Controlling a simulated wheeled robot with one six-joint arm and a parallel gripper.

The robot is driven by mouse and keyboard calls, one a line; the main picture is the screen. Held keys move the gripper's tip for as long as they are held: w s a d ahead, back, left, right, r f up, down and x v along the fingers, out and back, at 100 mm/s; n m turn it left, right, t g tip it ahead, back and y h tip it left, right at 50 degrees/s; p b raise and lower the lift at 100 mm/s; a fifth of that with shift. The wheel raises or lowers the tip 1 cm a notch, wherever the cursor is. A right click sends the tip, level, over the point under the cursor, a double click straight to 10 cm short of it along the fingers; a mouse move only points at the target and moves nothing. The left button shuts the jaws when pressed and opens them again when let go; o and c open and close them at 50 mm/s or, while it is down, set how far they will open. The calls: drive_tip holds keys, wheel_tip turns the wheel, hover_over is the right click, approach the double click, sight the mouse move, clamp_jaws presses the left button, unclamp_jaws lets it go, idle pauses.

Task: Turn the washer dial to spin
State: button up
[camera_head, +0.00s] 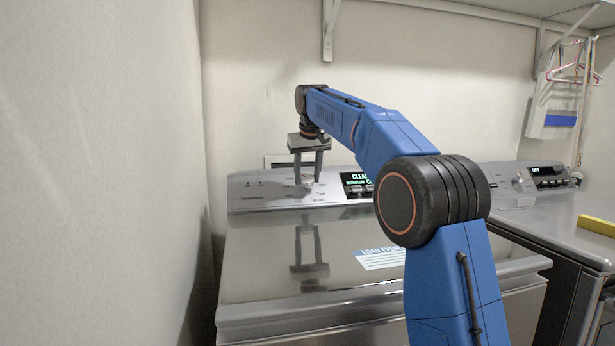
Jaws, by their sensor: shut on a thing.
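The topload washer (275,250) stands in the middle, with its shiny lid closed. Its grey control panel (262,188) runs along the back. My gripper (308,181) points down at this panel, its two dark fingers on either side of the washer dial (306,175). It is shut on the dial. The dial is small here and partly covered by the fingers, so its pointer and setting cannot be read. A lit display (354,178) to the right shows green letters beginning "CLEA"; my arm hides the rest.
A second machine (545,215) stands at the right, with its own dial and a display (546,171). A yellow object (597,226) lies on its top. A wall is close on the left. Hangers (575,72) hang at upper right. A shelf bracket (328,30) is above my arm.

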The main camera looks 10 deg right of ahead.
drive_tip(key=n+h, duration=0.1)
drive_tip(key=n, duration=0.3)
drive_tip(key=shift+a+n, duration=0.15)
drive_tip(key=shift+n, duration=0.25)
drive_tip(key=shift+h, duration=0.3)
drive_tip(key=o, duration=1.1)
drive_tip(key=shift+c, duration=0.2)
drive_tip(key=shift+s+r, duration=0.1)
drive_tip(key=v, duration=1.7)
drive_tip(key=shift+s, duration=0.35)
